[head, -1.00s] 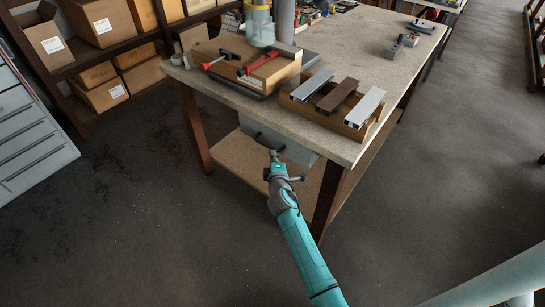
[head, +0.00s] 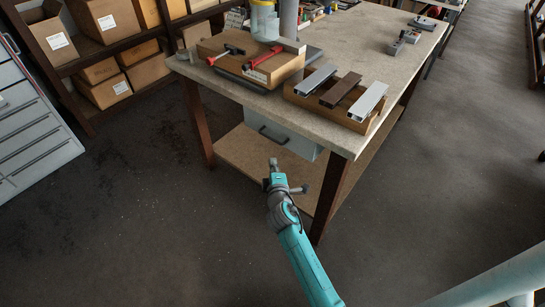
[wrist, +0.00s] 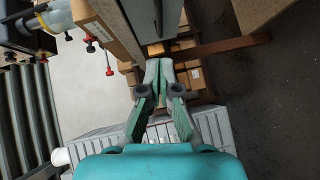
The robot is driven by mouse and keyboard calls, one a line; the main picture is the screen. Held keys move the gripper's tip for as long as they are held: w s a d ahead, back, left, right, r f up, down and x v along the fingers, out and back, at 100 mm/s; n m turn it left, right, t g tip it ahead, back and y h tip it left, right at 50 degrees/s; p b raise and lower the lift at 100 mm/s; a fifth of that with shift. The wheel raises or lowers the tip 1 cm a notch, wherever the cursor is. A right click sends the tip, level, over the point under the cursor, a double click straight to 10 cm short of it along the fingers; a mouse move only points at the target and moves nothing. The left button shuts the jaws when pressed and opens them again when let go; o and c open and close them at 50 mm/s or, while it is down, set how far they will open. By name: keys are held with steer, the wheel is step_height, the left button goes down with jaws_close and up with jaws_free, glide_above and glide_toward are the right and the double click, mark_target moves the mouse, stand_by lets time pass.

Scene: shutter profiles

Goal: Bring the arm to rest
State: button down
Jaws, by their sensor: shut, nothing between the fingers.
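My gripper (head: 273,163) hangs in front of the workbench, below the level of its top, at the end of my teal arm. In the wrist view my gripper (wrist: 158,66) has its fingers together with nothing between them. The workbench (head: 232,92) stands just beyond it, with a grey drawer (head: 283,138) under the top. The gripper appears apart from the bench in the head view.
On the bench, a wooden holder carries three profiles, a brown one (head: 341,91) in the middle. A wooden block (head: 275,68) with red-handled clamps is left of it. Shelves with cardboard boxes (head: 104,88) stand at left. The floor (head: 160,210) at left is open.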

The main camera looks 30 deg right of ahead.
steer(key=shift+v, duration=1.85)
steer(key=s+a+f+m+y, duration=0.25)
steer(key=s+a, duration=0.35)
steer(key=s, duration=0.6)
steer(key=s+a+f+m+y, duration=0.1)
steer(key=s+a+f+y, duration=0.3)
steer(key=s, duration=0.8)
steer(key=s+a+r+m, duration=0.2)
steer(key=s+r+m, duration=0.1)
steer(key=s+r, duration=0.4)
steer(key=s+a+r+m, duration=0.3)
steer(key=s+r, duration=0.5)
steer(key=s, duration=0.6)
steer(key=shift+m+y, duration=0.45)
steer(key=shift+m, duration=0.3)
steer(key=shift+s+a+r, duration=0.1)
